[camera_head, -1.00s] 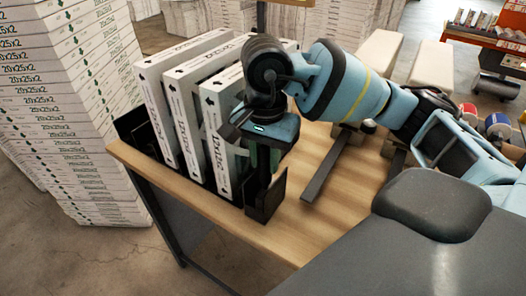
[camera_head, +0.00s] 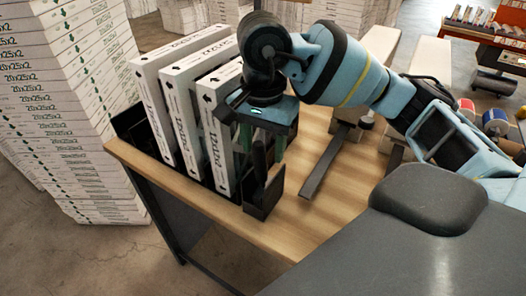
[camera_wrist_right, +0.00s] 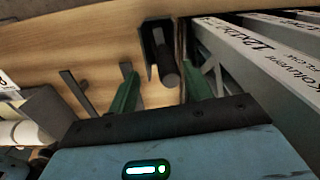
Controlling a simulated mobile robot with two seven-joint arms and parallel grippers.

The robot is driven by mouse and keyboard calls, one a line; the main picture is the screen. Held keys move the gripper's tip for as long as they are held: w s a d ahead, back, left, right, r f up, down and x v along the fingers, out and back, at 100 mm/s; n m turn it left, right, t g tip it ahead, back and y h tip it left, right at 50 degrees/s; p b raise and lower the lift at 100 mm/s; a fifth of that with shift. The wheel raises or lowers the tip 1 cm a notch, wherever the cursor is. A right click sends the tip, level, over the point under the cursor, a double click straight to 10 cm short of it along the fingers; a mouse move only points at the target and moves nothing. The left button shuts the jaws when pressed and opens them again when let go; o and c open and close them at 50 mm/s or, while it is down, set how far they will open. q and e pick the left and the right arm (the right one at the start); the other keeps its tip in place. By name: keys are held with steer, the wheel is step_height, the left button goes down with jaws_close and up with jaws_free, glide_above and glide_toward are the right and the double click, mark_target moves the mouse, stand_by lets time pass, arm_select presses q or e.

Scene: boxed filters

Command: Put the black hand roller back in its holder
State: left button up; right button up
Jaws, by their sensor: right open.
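The black hand roller (camera_head: 260,160) stands upright at the front right end of the filter row, its upper part dark and round. It also shows in the right wrist view (camera_wrist_right: 168,72). Its lower part sits within the black holder (camera_head: 266,196), whose walls show around it in the right wrist view (camera_wrist_right: 148,48). My right gripper (camera_head: 261,150) is open above the holder, its green fingers pointing down. In the wrist view the fingers lie on either side of the roller, with gaps between. My left gripper is not in view.
Boxed filters (camera_head: 217,150) stand in a black rack close to the left of the gripper. A dark metal bar (camera_head: 325,170) lies to the right on the wooden table (camera_head: 290,235). Tall box stacks (camera_head: 80,120) stand beyond the table's left edge.

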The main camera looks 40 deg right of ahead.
step_height(320, 180, up, 5)
steer(key=shift+r+p, duration=0.1)
steer(key=shift+p, duration=0.25)
stand_by(0.7)
